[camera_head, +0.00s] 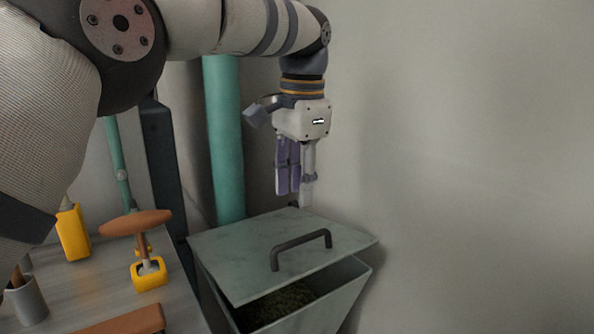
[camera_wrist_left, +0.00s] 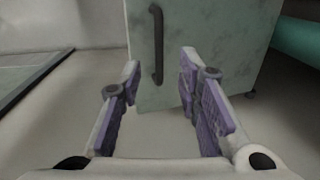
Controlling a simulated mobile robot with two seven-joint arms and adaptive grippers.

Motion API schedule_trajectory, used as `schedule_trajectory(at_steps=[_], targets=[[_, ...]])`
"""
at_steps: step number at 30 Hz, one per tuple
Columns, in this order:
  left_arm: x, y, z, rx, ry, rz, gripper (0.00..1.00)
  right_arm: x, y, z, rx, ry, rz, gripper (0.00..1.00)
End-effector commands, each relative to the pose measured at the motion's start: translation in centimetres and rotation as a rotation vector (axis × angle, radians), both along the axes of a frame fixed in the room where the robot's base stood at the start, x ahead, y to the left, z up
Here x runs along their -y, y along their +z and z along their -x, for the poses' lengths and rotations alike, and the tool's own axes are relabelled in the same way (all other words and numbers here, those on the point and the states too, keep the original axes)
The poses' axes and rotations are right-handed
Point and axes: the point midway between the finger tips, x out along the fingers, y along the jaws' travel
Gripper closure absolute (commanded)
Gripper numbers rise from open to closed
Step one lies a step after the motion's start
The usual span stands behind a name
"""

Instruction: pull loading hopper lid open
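The loading hopper (camera_head: 345,290) is a grey-green metal bin at the lower middle of the head view. Its lid (camera_head: 240,258) lies over the top but leaves a gap at the front, where dark grainy material (camera_head: 278,304) shows inside. A dark bar handle (camera_head: 301,249) is on the lid. In the left wrist view the lid (camera_wrist_left: 205,40) and its handle (camera_wrist_left: 157,45) show ahead of the fingers. My left gripper (camera_head: 295,195) points down above the back of the lid, apart from the handle. In the wrist view its purple-padded fingers (camera_wrist_left: 160,100) are spread and empty. My right gripper is out of view.
A bench (camera_head: 85,285) at the left holds a yellow tool with an orange handle (camera_head: 137,223), another yellow item (camera_head: 73,232) and a grey cup (camera_head: 27,300). A green pipe (camera_head: 224,140) stands behind the hopper. A bare wall (camera_head: 480,150) is on the right.

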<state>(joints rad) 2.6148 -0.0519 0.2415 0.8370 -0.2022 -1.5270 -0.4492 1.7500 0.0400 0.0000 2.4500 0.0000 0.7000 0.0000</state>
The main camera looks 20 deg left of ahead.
Motion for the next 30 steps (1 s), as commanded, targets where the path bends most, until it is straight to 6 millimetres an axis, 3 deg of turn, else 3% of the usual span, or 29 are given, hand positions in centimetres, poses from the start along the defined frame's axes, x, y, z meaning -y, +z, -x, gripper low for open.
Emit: schedule_trajectory(at_steps=[9, 23, 24, 28, 30], targets=[[0.0, 2.0, 0.0, -0.001, 0.001, 0.000, 0.69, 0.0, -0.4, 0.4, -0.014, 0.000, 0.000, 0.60], [0.0, 2.2, 0.0, 0.000, 0.000, -0.001, 0.69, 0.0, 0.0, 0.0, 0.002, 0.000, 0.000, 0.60], [0.0, 2.1, 0.0, -0.001, 0.000, -0.001, 0.71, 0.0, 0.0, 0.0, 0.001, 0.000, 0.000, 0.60], [0.0, 2.1, 0.0, -0.002, 0.000, 0.000, 1.00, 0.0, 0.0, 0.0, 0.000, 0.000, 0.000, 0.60], [0.0, 2.0, 0.0, -0.002, 0.000, 0.000, 1.00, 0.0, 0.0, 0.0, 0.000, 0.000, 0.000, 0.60]])
